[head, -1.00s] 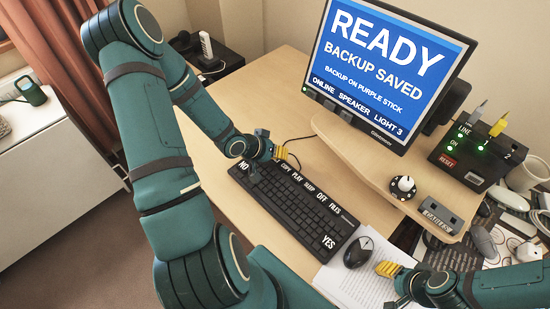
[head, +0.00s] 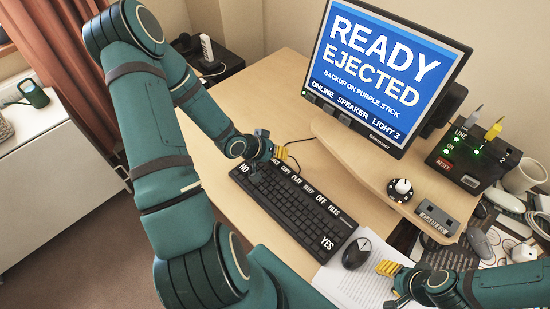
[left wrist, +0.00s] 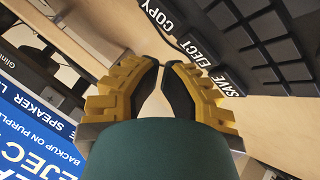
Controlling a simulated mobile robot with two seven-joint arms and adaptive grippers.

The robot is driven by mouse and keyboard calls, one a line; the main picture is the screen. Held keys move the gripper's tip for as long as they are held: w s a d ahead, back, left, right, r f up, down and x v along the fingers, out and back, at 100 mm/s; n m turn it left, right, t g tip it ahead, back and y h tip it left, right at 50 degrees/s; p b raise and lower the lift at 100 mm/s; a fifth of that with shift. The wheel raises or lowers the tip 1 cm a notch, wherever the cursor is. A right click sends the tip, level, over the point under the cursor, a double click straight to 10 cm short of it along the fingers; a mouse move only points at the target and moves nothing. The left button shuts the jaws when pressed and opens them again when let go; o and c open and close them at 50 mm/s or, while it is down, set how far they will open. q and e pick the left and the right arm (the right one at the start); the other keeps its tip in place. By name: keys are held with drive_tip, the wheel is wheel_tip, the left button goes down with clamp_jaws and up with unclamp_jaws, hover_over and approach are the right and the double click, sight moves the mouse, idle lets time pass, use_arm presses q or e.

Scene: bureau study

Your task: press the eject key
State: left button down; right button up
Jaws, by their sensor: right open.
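The black keyboard (head: 300,212) lies on the desk with white-labelled keys along its far edge. In the left wrist view the eject key (left wrist: 192,47) shows its label between COPY and SAVE. My left gripper (left wrist: 162,65) has its yellow-padded fingertips together, empty, beside the eject key; whether they touch it I cannot tell. In the head view my left gripper (head: 277,155) hides that part of the key row. The monitor (head: 375,70) reads READY, EJECTED, BACKUP ON PURPLE STICK. My right gripper (head: 388,284) is open and empty over papers near the mouse.
A black mouse (head: 356,253) sits right of the keyboard. A raised wooden shelf (head: 350,150) holds a white-topped knob (head: 401,188) and a grey box (head: 437,217). A black switch box (head: 472,160) with plugged sticks stands at right. The desk left of the monitor is clear.

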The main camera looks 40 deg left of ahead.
sight(278, 162)
idle(0.3)
use_arm(q)
wheel_tip(278, 162, up, 5)
drive_tip(key=p, duration=0.5)
drive_tip(key=shift+r, duration=0.1)
idle(0.8)
